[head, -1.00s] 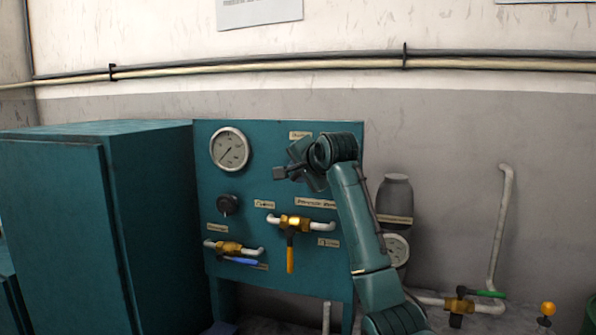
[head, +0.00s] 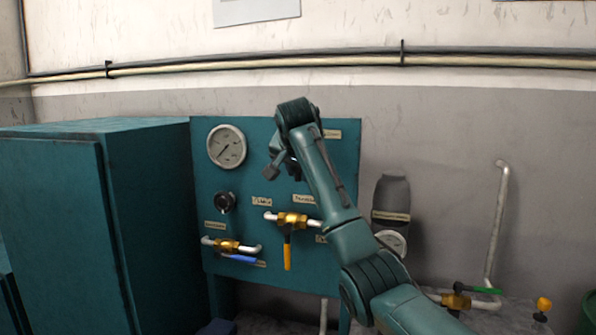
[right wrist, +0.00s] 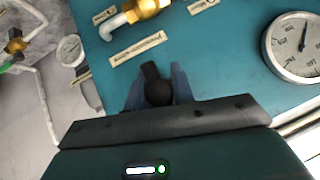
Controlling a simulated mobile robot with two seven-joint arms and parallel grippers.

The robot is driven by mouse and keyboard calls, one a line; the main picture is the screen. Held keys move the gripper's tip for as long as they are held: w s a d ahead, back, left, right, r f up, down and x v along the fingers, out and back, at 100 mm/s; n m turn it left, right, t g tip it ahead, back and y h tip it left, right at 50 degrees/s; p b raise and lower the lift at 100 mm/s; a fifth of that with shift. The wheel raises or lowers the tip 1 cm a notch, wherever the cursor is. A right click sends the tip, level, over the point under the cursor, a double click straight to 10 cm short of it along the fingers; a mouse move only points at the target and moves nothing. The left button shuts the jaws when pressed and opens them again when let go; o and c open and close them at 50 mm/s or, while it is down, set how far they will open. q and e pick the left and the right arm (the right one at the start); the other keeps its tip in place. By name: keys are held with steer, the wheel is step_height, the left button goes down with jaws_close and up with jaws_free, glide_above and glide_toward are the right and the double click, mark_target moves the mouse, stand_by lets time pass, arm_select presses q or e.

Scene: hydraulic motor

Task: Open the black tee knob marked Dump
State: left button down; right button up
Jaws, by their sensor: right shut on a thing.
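In the right wrist view, a black tee knob (right wrist: 153,74) sits in front of the teal panel (right wrist: 225,75), between the blue-grey fingers of my right gripper (right wrist: 158,90). The fingers are shut on it. In the head view my right gripper (head: 284,168) is at the upper middle of the panel (head: 340,170), and my own arm hides the knob there. The lettering on the labels is too blurred to read surely, so I cannot confirm the Dump mark. My left gripper is not in view.
A pressure gauge (head: 227,147) and a round black knob (head: 224,203) are on the panel's left. Brass valves with a yellow lever (head: 287,255) and a blue lever (head: 238,259) are lower. A teal cabinet (head: 60,230) stands left; pipes (head: 497,225) run at the right.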

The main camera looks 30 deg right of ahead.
stand_by(0.5)
steer(key=o, duration=1)
steer(key=shift+b+v, duration=1.25)
steer(key=shift+v, duration=5.35)
steer(key=shift+a, duration=0.1)
steer(key=shift+w, duration=0.1)
